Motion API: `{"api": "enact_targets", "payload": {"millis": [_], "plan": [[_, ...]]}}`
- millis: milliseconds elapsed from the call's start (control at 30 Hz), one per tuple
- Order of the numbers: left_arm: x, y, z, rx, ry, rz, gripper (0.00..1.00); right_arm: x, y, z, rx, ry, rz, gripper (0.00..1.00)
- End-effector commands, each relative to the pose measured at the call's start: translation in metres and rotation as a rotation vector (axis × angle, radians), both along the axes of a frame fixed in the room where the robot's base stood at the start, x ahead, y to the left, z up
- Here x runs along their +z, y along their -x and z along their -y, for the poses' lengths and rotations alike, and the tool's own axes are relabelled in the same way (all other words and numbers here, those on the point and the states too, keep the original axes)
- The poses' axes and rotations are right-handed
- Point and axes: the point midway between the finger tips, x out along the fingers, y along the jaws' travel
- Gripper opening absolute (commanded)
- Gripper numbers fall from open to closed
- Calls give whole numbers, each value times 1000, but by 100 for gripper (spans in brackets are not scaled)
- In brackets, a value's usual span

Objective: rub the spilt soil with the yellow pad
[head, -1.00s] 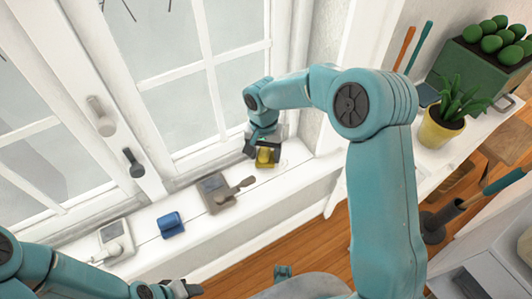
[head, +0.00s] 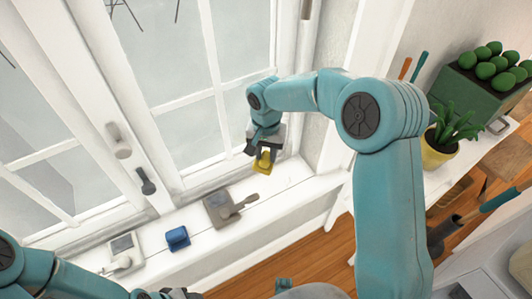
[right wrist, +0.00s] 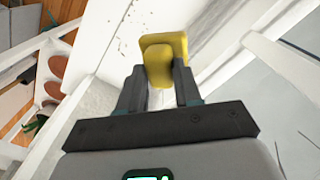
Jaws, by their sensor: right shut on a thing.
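My right gripper (head: 262,151) is shut on the yellow pad (head: 263,164), over the right end of the white window sill (head: 285,183). The pad also shows in the right wrist view (right wrist: 165,60), between the two dark fingers (right wrist: 160,88). Spilt soil (right wrist: 122,46) shows there as scattered dark specks on a white surface beside the pad, not under the visible part of it. I cannot make out the soil in the head view. My left gripper (head: 180,293) is partly in view at the bottom edge; its fingers are cut off.
On the sill left of the pad stand a grey block with a handle (head: 226,208), a blue object (head: 177,238) and a white-grey device (head: 125,250). Window handles (head: 145,181) stick out above the sill. A potted plant (head: 440,150) and green planter (head: 480,90) stand at right.

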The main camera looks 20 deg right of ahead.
Motion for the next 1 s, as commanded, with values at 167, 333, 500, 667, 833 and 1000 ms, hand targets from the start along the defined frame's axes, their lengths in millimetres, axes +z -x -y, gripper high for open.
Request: {"api": "enact_targets", "payload": {"millis": [167,333,500,667,833,1000], "plan": [[2,0,0,0,0,0,52,3,0,0,0,-1,-1,0],[2,0,0,0,0,0,52,3,0,0,0,-1,-1,0],[2,0,0,0,0,0,52,3,0,0,0,2,-1,0],[2,0,0,0,0,0,52,1,3,2,-32,47,-21,0],[13,0,0,0,0,0,52,4,41,20,-50,106,-44,0],[40,0,0,0,0,0,52,39,83,40,-16,167,-62,0]]}}
